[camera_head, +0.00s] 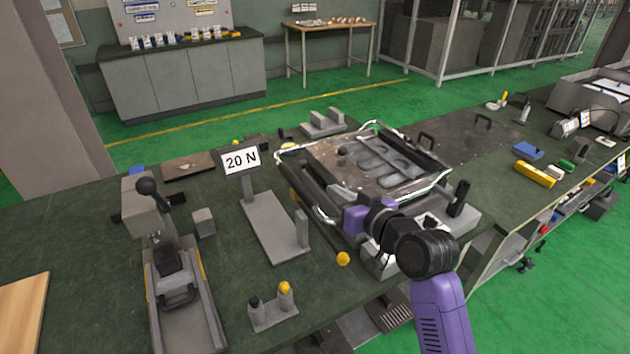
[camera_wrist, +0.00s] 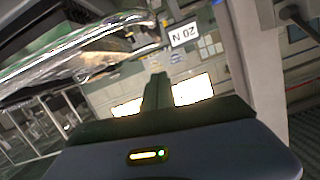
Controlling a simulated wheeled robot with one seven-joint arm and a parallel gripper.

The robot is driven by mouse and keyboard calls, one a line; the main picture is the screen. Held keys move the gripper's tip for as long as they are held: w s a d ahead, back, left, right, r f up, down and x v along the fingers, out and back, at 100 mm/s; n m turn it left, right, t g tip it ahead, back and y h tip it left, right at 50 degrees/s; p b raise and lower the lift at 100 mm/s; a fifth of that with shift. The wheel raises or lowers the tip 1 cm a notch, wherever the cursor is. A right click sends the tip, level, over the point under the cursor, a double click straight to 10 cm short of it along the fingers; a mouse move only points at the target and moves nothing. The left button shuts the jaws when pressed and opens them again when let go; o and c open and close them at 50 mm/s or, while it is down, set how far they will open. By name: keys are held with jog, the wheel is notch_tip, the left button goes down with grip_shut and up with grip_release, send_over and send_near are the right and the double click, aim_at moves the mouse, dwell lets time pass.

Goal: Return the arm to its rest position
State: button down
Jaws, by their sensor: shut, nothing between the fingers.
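My arm reaches in from the lower right of the head view, and its purple and black wrist end is at the near side of a metal frame fixture (camera_head: 318,150). My gripper (camera_wrist: 157,88) shows in the wrist view with its dark fingers together and nothing between them. Its fingertips cannot be made out in the head view. In the wrist view a shiny rail of the fixture (camera_wrist: 75,50) runs across the upper left, close to the gripper. I cannot tell whether they touch.
A "20 N" sign (camera_head: 241,160) stands on a grey base left of the fixture. A lever press (camera_head: 170,260) is farther left. A small holder with a yellow-topped peg (camera_head: 284,290) is at the front edge. Yellow and blue blocks (camera_head: 534,174) lie at right.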

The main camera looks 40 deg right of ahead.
jog(key=shift+s+r, duration=0.1)
notch_tip(320, 180, up, 4)
jog(key=s+d+m+t+h, duration=0.1)
jog(key=s+m+t+h, duration=0.1)
jog(key=s+h, duration=0.1)
jog(key=s+a+f+n+g+y, duration=0.1)
jog(key=s+a+f+n+y, duration=0.2)
jog(key=s+a, duration=0.9)
jog(key=s+a+f+n+g+y, duration=0.1)
jog(key=s+a+f+n+y, duration=0.2)
jog(key=s+a+f, duration=0.4)
jog(key=s+a, duration=0.5)
jog(key=s, duration=0.5)
jog(key=shift+f+n+y, duration=0.3)
jog(key=shift+f+y, duration=0.1)
